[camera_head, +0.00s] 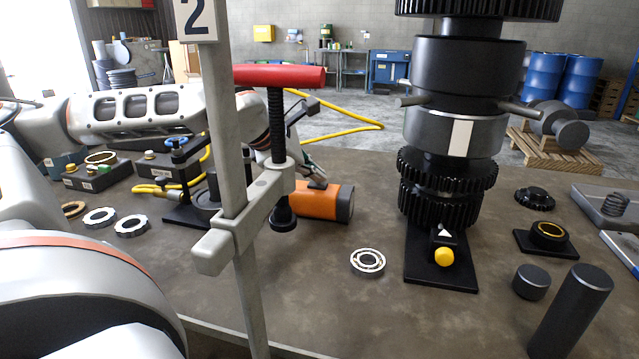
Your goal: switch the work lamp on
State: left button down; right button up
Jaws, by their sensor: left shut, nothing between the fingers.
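The work lamp (318,203) is an orange cylinder with a black end, lying on the bench left of centre. A small dark switch part sits on its top. Its left end is partly hidden by the clamp, and no glow shows on it. My left gripper (316,176) reaches in from the left behind the clamp. Its fingers are shut and empty, pointing down at the top of the lamp. I cannot tell whether they touch the switch. My right gripper is not in view.
A bar clamp (277,195) with a red handle (280,76) stands in front of the lamp. A tall black gear stack (450,130) stands to the right. A bearing (368,262) and rings lie on the bench, whose front middle is clear. A yellow hose (340,132) lies beyond.

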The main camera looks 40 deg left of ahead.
aim_at(315, 185)
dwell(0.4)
pick_arm(q)
jog(key=shift+r, duration=0.45)
jog(key=shift+r, duration=0.1)
jog(key=shift+r+b, duration=0.3)
jog(key=shift+r, duration=2.6)
